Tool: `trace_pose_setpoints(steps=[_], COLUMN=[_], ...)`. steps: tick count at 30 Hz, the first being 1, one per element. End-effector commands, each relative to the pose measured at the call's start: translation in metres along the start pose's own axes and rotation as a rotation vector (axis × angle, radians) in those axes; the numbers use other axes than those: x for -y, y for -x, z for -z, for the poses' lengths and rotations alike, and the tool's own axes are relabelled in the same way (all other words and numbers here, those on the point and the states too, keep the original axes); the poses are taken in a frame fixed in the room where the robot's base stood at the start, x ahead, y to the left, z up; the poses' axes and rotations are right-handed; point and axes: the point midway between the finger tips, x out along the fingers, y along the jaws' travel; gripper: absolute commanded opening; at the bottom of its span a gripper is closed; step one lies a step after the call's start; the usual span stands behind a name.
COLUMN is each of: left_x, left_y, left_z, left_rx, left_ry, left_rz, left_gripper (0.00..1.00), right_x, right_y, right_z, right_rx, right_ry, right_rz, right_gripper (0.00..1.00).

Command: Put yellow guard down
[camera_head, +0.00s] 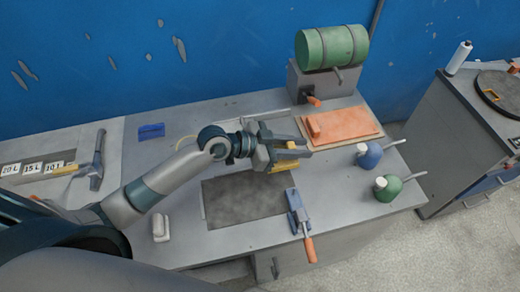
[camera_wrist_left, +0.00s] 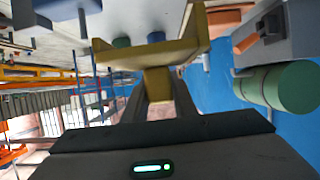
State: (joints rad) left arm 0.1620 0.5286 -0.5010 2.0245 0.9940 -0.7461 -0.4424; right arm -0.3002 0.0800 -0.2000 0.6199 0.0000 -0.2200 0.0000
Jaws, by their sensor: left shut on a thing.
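The yellow guard (camera_head: 284,166) is in my left gripper (camera_head: 276,148), above the grey workbench (camera_head: 150,210). In the left wrist view, the guard (camera_wrist_left: 145,60) is a yellow angled piece with a short stem, and the fingers of my left gripper (camera_wrist_left: 158,98) are shut on that stem. In the head view most of the guard is hidden by the gripper. It is just beyond the dark rectangular plate (camera_head: 245,202) in the bench top. I cannot tell how high it hangs. My right gripper is not in view.
An orange board (camera_head: 350,127) lies right of the gripper, with a green drum (camera_head: 332,47) on a grey stand behind it. A blue jug (camera_head: 369,155) and a green jug (camera_head: 388,188) stand at the right. A blue tool with an orange handle (camera_head: 308,247) lies near the front edge.

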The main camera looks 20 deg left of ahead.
Motion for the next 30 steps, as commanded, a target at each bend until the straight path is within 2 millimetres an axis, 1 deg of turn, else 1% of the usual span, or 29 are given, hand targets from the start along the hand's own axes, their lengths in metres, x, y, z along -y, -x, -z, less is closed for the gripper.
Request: trace_pose_setpoints(steps=[7,11,17,30], left_x=[0.0,0.004,0.018,0.06], left_y=[0.0,0.001,0.008,0.033], left_z=[-0.001,-0.007,-0.026,-0.077], left_rx=[-0.001,0.001,0.001,0.001], left_ry=[0.0,-0.001,-0.001,0.0], left_rz=[0.0,0.001,0.002,0.002], left_gripper=[0.0,0.0,0.0,0.0], right_x=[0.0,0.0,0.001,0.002], right_y=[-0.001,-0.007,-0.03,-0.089], right_z=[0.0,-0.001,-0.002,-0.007], right_rx=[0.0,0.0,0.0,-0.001], right_ry=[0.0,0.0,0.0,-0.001], right_rz=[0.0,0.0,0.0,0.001], right_gripper=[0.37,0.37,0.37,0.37])
